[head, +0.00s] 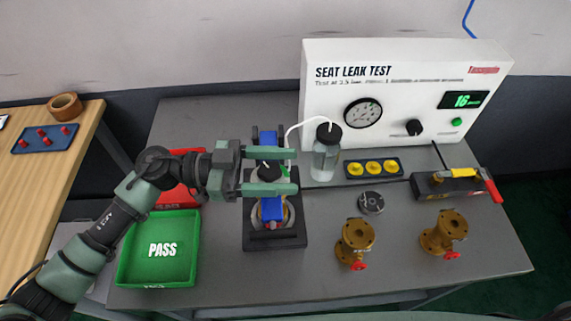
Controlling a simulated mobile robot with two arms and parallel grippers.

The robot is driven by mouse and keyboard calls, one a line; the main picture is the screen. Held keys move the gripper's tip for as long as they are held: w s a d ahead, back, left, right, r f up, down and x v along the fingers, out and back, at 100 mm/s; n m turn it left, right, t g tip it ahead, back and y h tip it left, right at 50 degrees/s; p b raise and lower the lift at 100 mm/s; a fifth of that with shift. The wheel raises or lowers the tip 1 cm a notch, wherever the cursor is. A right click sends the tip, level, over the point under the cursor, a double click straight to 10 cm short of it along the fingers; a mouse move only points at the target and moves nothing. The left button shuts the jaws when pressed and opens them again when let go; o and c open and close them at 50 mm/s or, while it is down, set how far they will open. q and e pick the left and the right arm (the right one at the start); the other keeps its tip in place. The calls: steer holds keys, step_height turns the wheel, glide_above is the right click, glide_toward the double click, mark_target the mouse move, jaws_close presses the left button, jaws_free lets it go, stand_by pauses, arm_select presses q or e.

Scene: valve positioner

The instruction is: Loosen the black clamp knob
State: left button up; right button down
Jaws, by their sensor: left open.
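The blue clamp fixture (271,210) stands on a black base (290,241) at the centre-left of the grey table. My left gripper (284,170) reaches in from the left over the top of the fixture. Its two green fingers are apart, one on the far side and one on the near side of the clamp top. A small dark part, perhaps the black clamp knob, shows between the fingers, mostly hidden; I cannot tell whether they touch it. My right gripper is not in view.
A green PASS tray (162,275) and a red tray (178,190) lie left of the fixture. A bottle (325,155) with a white tube stands close behind right. Two brass valves (356,243) (440,235) stand right. The leak test panel (400,75) rises behind.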

arm_select(q)
steer(key=shift+d, duration=0.35)
